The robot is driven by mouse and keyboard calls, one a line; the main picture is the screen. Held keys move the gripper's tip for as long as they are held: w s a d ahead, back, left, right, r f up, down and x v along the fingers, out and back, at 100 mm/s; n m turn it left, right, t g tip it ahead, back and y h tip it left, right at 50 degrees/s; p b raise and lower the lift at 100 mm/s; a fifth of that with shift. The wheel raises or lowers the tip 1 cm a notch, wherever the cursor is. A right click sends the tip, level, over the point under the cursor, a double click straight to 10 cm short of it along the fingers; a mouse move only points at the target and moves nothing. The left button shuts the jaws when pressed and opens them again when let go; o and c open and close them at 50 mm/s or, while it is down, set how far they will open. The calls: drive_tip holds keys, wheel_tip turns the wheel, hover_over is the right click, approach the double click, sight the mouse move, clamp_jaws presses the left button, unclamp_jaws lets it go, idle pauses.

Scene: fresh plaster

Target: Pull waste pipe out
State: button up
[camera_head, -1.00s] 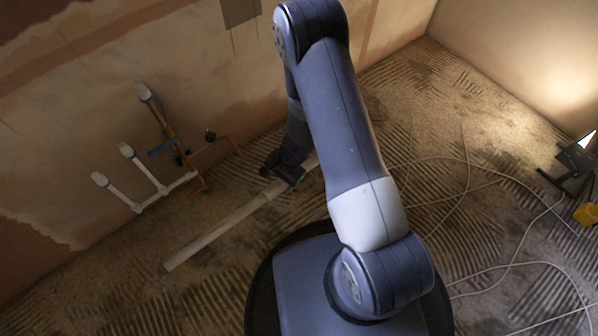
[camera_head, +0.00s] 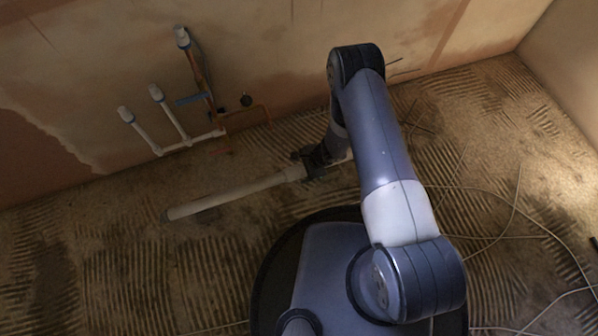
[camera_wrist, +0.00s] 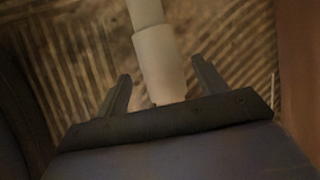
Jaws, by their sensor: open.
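The waste pipe (camera_head: 240,192) is a long pale tube lying on the ridged floor, roughly along the foot of the wall. Its left end is free and its right part passes under my arm. My gripper (camera_head: 312,164) is low over the pipe's right part, partly hidden by dark wrist links. In the wrist view my gripper (camera_wrist: 161,72) is open, with one finger on each side of the pipe's wider pale sleeve (camera_wrist: 160,62). The sleeve runs in between the fingers with gaps showing. Whether a finger touches it lower down is hidden.
White capped pipe stubs (camera_head: 168,115) and copper pipes (camera_head: 245,117) stand at the plaster wall behind the pipe. Thin pale cables (camera_head: 510,212) lie loose on the floor at right. The floor left and in front of the pipe is clear.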

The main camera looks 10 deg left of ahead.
sight(286, 175)
drive_tip(key=shift+b+x, duration=0.3)
drive_tip(key=shift+x, duration=1.05)
drive_tip(key=shift+c, duration=0.4)
drive_tip(key=c, duration=1.3)
drive_tip(key=shift+s+a, duration=0.25)
drive_tip(key=shift+a, duration=0.15)
drive_tip(key=s+a, duration=0.1)
drive_tip(key=s+a+b, duration=0.1)
drive_tip(key=a, duration=0.1)
drive_tip(key=shift+s+a, duration=0.1)
drive_tip(key=shift+a, duration=0.15)
